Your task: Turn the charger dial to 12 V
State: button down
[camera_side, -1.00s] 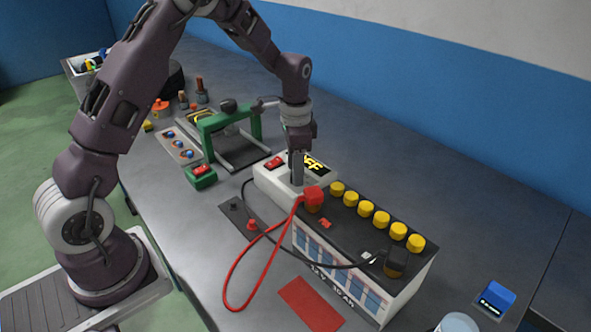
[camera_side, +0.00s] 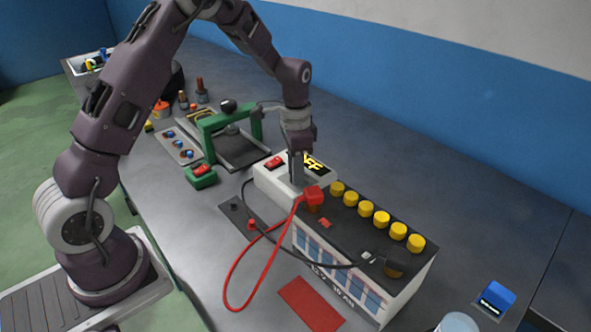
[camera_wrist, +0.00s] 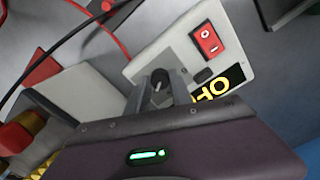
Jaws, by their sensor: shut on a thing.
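The charger is a pale box with a red rocker switch and a black display with yellow letters; its body (camera_side: 270,188) stands behind the battery in the side view. Its top (camera_wrist: 195,45) shows in the wrist view. The display (camera_wrist: 218,85) reads "OF…", partly hidden by my gripper. The dark dial (camera_wrist: 160,82) has a light pointer mark. My gripper (camera_wrist: 162,90) points down over the charger, with its fingers closed on both sides of the dial. In the side view my gripper (camera_side: 297,183) hides the dial. The dial's scale marks are not readable.
The battery (camera_side: 350,215) with yellow caps stands right in front of the charger. A red clamp (camera_side: 313,194) with a red cable is close beside my gripper. A black cable crosses the battery. A green press frame (camera_side: 230,135) stands behind left.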

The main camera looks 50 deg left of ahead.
jog(key=n, duration=0.5)
jog(key=shift+n, duration=0.4)
jog(key=n, duration=0.5)
dwell(0.4)
jog(key=c, duration=1.1)
grip_release()
jog(key=shift+c, duration=0.2)
jog(key=shift+r, duration=0.15)
notch_tip(320, 180, up, 7)
jog(key=shift+f, duration=0.15)
